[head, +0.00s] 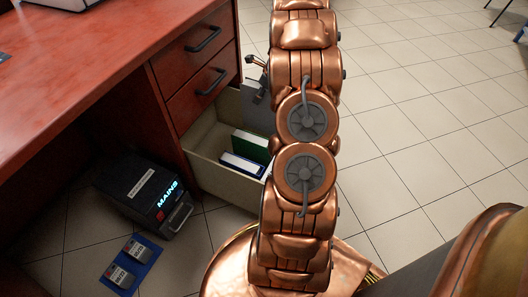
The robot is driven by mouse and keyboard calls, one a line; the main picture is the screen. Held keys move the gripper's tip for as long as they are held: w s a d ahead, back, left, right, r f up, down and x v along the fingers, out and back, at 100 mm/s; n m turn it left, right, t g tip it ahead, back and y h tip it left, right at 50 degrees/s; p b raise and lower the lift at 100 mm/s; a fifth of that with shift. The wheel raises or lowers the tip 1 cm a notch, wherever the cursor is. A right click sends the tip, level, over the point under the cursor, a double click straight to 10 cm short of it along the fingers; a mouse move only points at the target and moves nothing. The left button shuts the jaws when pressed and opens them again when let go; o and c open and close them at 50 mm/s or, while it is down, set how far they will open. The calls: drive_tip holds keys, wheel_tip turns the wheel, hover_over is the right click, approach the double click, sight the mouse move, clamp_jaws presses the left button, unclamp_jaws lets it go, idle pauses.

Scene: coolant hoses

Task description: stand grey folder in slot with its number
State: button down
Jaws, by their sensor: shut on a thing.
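The grey folder (257,113) is upright at the back of the open bottom drawer (222,188), its lower part inside or just above it. I cannot tell whether it touches the drawer floor. My gripper (261,92) is at the folder's top edge and shut on it. My arm hides the folder's right side. A green folder (251,146) and a blue folder (242,165) stand in the drawer, in front of the grey one. No folder number or slot number is readable.
The red desk (75,70) has two closed drawers (195,45) above the open one. A blue mat (150,254) with two small grey items lies nearby.

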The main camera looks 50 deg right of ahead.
sight(261, 128)
wheel_tip(261, 128, down, 18)
drive_tip(key=b, duration=0.7)
drive_tip(key=shift+f+b, duration=0.1)
drive_tip(key=shift+b, duration=0.3)
drive_tip(key=c, duration=0.6)
unclamp_jaws()
drive_tip(key=shift+f, duration=0.1)
drive_tip(key=shift+o, duration=0.2)
